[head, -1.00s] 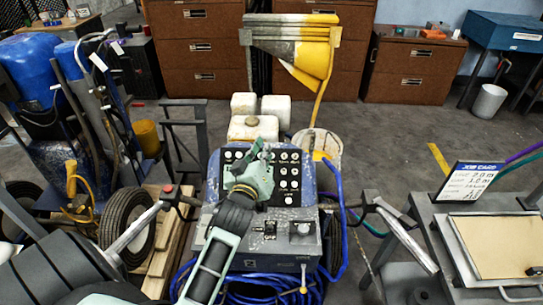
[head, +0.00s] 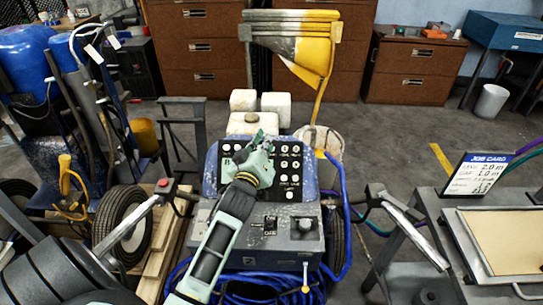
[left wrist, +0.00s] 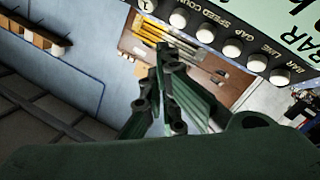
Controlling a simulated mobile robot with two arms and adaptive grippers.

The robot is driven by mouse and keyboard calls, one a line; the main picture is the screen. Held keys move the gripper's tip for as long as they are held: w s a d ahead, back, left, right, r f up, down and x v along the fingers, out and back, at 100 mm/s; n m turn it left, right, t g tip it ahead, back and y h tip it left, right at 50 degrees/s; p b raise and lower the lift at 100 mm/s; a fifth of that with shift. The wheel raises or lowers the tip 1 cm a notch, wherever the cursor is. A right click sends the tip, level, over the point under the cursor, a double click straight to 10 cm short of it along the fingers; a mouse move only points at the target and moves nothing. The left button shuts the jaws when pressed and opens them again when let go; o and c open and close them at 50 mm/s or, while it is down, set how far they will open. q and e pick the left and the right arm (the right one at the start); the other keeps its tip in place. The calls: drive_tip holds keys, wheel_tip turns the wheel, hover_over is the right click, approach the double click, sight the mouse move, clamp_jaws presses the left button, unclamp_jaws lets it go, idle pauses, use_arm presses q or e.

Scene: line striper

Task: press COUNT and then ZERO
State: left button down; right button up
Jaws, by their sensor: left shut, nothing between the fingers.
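The line striper's black control panel (head: 291,172) carries rows of white round buttons with small labels. My left gripper (head: 256,138) is shut and empty in front of the panel's left and middle part, hiding several buttons. In the left wrist view the shut fingers (left wrist: 163,60) are below and left of a row of white buttons (left wrist: 231,48), with a gap in the picture. Labels there include BAR, LINE, GAP, SPEED and, towards the upper end, COUNT. I cannot make out a ZERO label. Whether the fingertips touch the panel cannot be told. My right gripper is not in view.
A grey lower console (head: 303,228) with a knob sits below the panel. Blue hose (head: 343,225) coils around the machine. Handlebars stick out on both sides. A job card (head: 474,175) stands on the grey table at right. Brown cabinets (head: 420,65) are behind.

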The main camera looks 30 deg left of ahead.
use_arm(q)
drive_tip(key=shift+w+a+f+b, duration=0.4)
drive_tip(key=shift+w+f, duration=0.3)
drive_tip(key=shift+f, duration=0.05)
idle(0.4)
idle(0.6)
drive_tip(key=shift+w+a+f, duration=0.15)
drive_tip(key=shift+w+f, duration=0.1)
drive_tip(key=shift+f, duration=0.05)
drive_tip(key=shift+w+a+f+b, duration=0.2)
drive_tip(key=shift+w+f+b, duration=0.1)
drive_tip(key=shift+b, duration=0.15)
idle(0.7)
drive_tip(key=shift+s, duration=0.1)
drive_tip(key=shift+s+d+r+p, duration=0.35)
drive_tip(key=shift+s+r+p, duration=0.2)
drive_tip(key=shift+p, duration=0.35)
drive_tip(key=shift+r, duration=0.1)
